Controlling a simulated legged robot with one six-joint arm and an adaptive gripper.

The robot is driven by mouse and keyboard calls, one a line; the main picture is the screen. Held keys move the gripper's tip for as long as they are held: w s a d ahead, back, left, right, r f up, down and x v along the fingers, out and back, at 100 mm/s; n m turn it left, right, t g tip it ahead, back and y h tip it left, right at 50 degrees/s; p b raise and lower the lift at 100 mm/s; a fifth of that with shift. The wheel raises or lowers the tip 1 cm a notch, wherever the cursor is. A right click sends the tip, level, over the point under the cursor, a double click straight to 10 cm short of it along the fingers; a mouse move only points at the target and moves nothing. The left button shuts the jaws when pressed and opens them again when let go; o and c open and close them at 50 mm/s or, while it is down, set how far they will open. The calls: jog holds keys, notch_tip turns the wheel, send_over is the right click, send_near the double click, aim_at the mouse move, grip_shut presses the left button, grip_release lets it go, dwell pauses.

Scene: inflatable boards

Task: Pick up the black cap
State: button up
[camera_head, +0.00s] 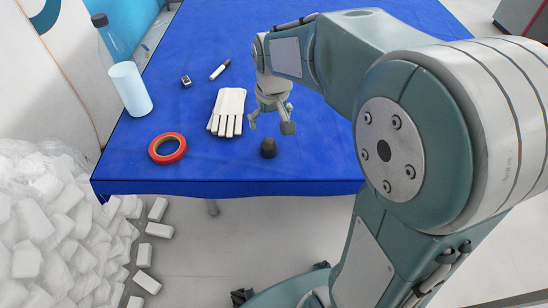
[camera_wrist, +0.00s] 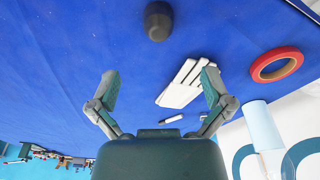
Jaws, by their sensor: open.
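The black cap (camera_head: 268,148) is a small dark dome-like piece on the blue table near its front edge. In the wrist view the cap (camera_wrist: 158,21) shows at the top, beyond the fingertips and roughly between their lines. My gripper (camera_head: 270,121) hangs above the table, just behind the cap in the head view. Its two fingers are spread apart and hold nothing; they also show in the wrist view (camera_wrist: 161,82). The cap is clear of the fingers.
On the blue table (camera_head: 330,165), a white glove (camera_head: 228,110) lies left of my gripper. White blocks (camera_head: 40,220) are heaped beside the table.

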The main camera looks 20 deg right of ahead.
aim_at(269, 141)
jog(key=shift+f, duration=0.3)
jog(key=f, duration=0.3)
jog(key=w+f, duration=0.1)
jog(key=f, duration=0.3)
jog(key=w+f, duration=0.1)
jog(key=f, duration=0.2)
jog(key=shift+f, duration=0.2)
jog(key=shift+s, duration=0.1)
jog(key=c, duration=1)
